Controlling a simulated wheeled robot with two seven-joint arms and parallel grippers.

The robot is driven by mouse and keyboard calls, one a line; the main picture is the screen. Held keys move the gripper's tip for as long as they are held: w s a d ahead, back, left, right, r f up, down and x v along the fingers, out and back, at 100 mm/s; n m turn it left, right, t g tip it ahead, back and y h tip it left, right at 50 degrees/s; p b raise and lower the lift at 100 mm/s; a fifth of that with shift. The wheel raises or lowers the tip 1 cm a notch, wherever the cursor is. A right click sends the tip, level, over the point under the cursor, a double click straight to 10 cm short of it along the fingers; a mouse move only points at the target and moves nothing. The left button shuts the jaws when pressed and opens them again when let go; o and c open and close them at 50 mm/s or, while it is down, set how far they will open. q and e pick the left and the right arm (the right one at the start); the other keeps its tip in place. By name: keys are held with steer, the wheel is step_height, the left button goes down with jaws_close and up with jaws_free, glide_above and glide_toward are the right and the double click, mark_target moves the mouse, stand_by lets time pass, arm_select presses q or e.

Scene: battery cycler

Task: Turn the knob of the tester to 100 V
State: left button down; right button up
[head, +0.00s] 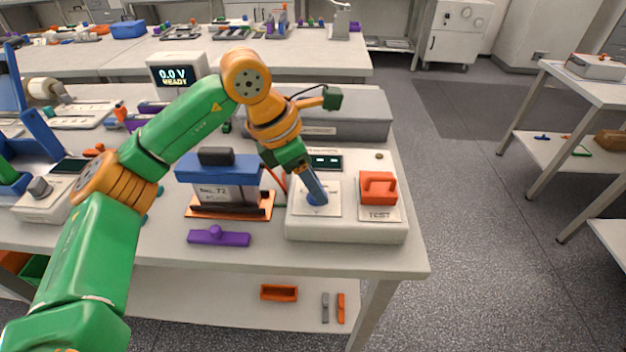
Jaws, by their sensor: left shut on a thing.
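The tester (345,232) is a white box at the front right of the bench, with a pale dial plate, a small dark display (326,162) and a red switch (378,187) above the word TEST. The blue knob (315,200) sits on the dial plate, mostly hidden by my fingers. My left gripper (316,192) reaches down from above and is shut on the knob. The dial markings and the knob's pointer are too small or covered to read. My right gripper is not in view.
A blue-topped battery (218,192) stands on an orange tray left of the tester, and a purple part (218,238) lies in front. A meter (178,72) behind reads 0.0 V READY. A long grey box (345,120) stands behind the tester. The bench's front right corner is clear.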

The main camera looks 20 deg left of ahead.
arm_select(q)
steer(key=shift+c, duration=1.8)
jaws_free()
steer(key=v, duration=0.7)
steer(key=shift+w+d, duration=0.1)
